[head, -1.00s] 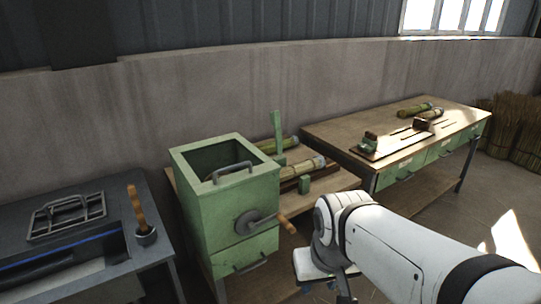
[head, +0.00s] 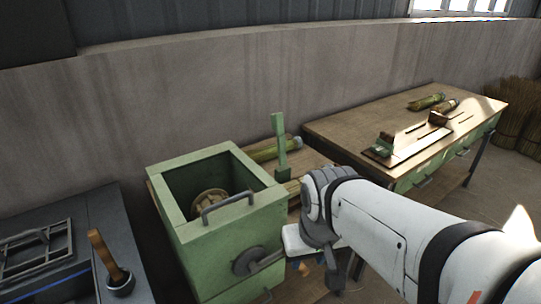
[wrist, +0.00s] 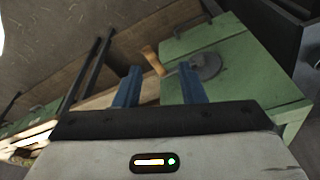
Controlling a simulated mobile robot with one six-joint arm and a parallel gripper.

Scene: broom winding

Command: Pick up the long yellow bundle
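A long yellow-green bundle (head: 272,150) lies on the low wooden bench behind the green box, partly hidden by the box and a green post. Two shorter bundles, one greenish (head: 427,102) and one brownish (head: 446,106), lie on the far workbench. I cannot tell for certain which one is the task's bundle. In the wrist view my gripper (wrist: 160,68) has its two blue fingers apart with nothing held between them. The wooden crank handle (wrist: 152,60) shows beyond the fingers. No bundle shows clearly in the wrist view. In the head view my arm mostly hides the gripper.
The green box (head: 225,235) with a crank stands close in front of the low bench, left of my arm. The far workbench (head: 340,125) carries a wooden jig (head: 410,140). A dark table (head: 75,205) is at left. Straw bundles (head: 512,120) stand far right.

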